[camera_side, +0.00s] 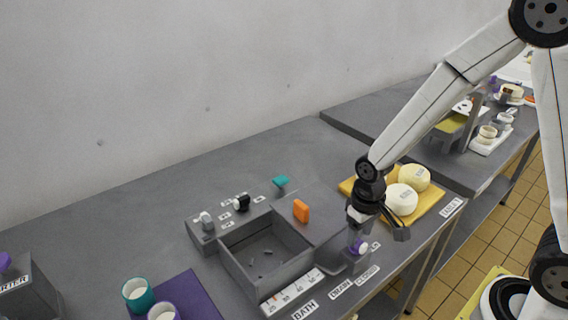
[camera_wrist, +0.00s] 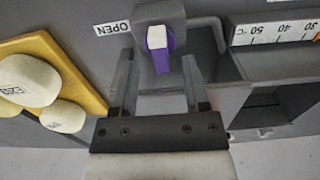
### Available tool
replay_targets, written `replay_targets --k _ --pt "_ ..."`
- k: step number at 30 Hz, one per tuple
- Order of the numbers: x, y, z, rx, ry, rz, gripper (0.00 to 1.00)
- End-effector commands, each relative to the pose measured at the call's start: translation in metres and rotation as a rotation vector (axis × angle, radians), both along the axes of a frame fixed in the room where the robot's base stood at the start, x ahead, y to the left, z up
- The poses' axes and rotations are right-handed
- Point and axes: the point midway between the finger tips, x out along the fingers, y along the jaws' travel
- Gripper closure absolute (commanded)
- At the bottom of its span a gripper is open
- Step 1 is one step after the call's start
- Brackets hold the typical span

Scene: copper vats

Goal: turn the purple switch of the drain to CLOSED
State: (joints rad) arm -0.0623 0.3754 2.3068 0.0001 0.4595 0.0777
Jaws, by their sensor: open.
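The purple drain switch (camera_side: 359,247) sits on a grey block at the front edge of the bath, below my gripper (camera_side: 357,232). In the wrist view the switch (camera_wrist: 162,62) has a white top, and its purple lever extends toward my palm. My gripper (camera_wrist: 158,75) is open, with one finger on each side of the lever. I cannot tell whether either finger touches it. The CLOSED label (camera_side: 367,275) is on the counter's front edge in the side view.
The grey bath (camera_side: 265,262) has an orange handle (camera_side: 301,211) beside it, and black, white and teal knobs behind. A thermometer strip (camera_wrist: 275,32) lies near the switch. A yellow board (camera_side: 425,208) with cheeses is close to my wrist. Teal and purple cups stand at front left.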

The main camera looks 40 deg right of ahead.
Motion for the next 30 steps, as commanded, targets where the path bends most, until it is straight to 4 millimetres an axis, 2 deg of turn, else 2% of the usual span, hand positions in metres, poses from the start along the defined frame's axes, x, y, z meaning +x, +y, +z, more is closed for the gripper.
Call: replay_targets --k 9,15,30 --pt "0.001 0.0 0.035 0.0 -0.004 -0.001 0.41" --pt "0.001 0.0 0.049 0.0 -0.002 -0.001 0.41" --pt "0.0 0.0 0.054 0.0 -0.002 -0.001 0.41"
